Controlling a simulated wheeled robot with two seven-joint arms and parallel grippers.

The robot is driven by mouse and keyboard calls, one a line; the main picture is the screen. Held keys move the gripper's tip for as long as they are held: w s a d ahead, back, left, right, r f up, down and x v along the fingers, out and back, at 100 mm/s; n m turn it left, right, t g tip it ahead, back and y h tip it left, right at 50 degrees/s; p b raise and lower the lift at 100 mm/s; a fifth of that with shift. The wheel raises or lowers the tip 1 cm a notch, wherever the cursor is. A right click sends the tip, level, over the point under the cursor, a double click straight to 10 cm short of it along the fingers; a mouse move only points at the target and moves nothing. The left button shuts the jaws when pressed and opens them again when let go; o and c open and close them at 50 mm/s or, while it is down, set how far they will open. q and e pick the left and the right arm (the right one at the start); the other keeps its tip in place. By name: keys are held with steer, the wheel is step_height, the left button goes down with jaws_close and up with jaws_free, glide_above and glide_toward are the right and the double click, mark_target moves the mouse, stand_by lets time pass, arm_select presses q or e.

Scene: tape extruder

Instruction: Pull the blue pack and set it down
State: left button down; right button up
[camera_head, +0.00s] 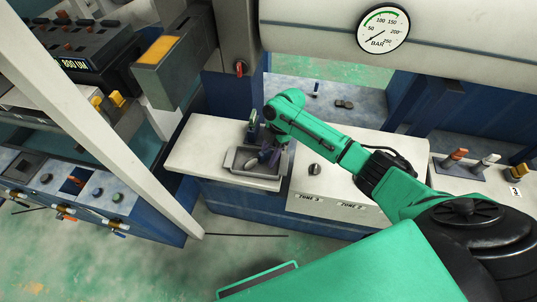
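My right arm reaches in from the right, and its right gripper (266,154) points down over a small grey metal tray (240,179) on a white-topped cabinet (200,153). A small dark blue-purple shape (269,158) shows at the fingertips, over the tray; it may be the blue pack. The wrist and the small size hide whether the fingers are open or shut on it. A pale, spoon-like object (251,163) lies in the tray. My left gripper does not show.
A white slanted post (90,130) stands left of the cabinet. A grey box with an orange panel (160,50) hangs at its back left. A white cylinder with a pressure gauge (383,27) runs behind. A black knob (314,169) and levers (455,158) stand to the right.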

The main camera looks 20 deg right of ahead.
steer(key=b+v, duration=0.1)
steer(key=v, duration=1.3)
steer(key=shift+r, duration=0.3)
